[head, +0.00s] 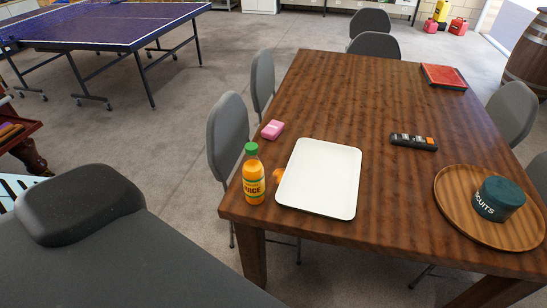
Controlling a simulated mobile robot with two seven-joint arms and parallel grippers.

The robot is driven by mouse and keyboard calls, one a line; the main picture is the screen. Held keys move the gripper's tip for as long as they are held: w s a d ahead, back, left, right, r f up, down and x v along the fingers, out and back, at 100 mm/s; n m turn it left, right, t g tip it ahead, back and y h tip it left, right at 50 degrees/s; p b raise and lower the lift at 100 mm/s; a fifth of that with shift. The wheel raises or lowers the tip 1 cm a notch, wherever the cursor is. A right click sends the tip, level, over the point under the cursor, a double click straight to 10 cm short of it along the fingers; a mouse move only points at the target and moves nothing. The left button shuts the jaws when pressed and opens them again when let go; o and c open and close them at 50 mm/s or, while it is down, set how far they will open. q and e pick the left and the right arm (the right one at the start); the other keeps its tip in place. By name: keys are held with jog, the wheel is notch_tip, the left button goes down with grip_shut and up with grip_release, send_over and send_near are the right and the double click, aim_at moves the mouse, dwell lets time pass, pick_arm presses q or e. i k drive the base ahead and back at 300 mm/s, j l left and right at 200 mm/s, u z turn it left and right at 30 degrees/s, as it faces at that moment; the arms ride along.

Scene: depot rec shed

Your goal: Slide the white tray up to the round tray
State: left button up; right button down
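The white tray (319,178) lies flat and empty on the wooden table, left of the middle of its near part. The round tray (457,222) is wooden and sits at the table's near right corner, with a dark green tin (498,199) on it. A stretch of bare table separates the two trays. Neither of my grippers shows in the head view.
A juice bottle (253,175) stands close to the white tray's left side, and an orange thing (279,180) is partly hidden by that tray. A pink block (272,129), a black remote (414,142) and a red book (443,77) also lie on the table (340,90). Chairs surround it.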

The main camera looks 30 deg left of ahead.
aim_at(320, 178)
jog(key=j, duration=0.55)
jog(key=k+j, duration=0.1)
jog(key=j, duration=0.5)
jog(key=k+j, duration=0.1)
jog(key=j, duration=0.45)
